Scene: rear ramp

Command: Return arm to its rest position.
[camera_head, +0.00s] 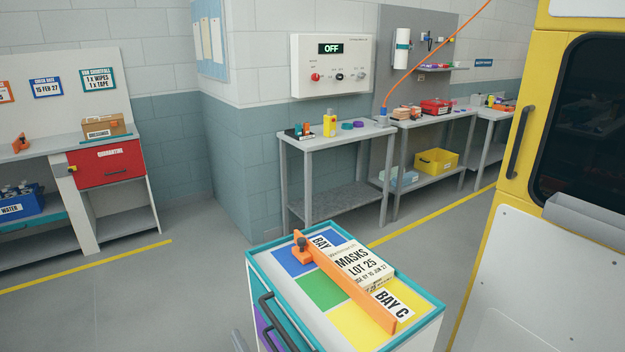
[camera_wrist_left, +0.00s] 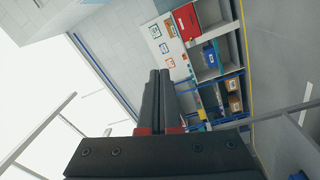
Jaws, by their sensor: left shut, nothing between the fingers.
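My left gripper (camera_wrist_left: 160,76) shows in the left wrist view, with its two dark fingers together and nothing between them. It points toward a wall and shelving, clear of any object. In the head view I cannot make out its fingers. My right gripper is in neither view. In the head view a cart (camera_head: 262,277) with a teal rim stands in front of me. A white box labelled MASKS LOT 25 (camera_head: 362,262) lies on its top beside an orange bar (camera_head: 345,280).
A workbench (camera_head: 345,135) with tools runs along the back wall under a control box (camera_head: 332,64) reading OFF. A red quarantine drawer (camera_head: 105,165) is at left. A yellow vehicle door (camera_head: 512,165) stands at right. The floor left of the cart is clear.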

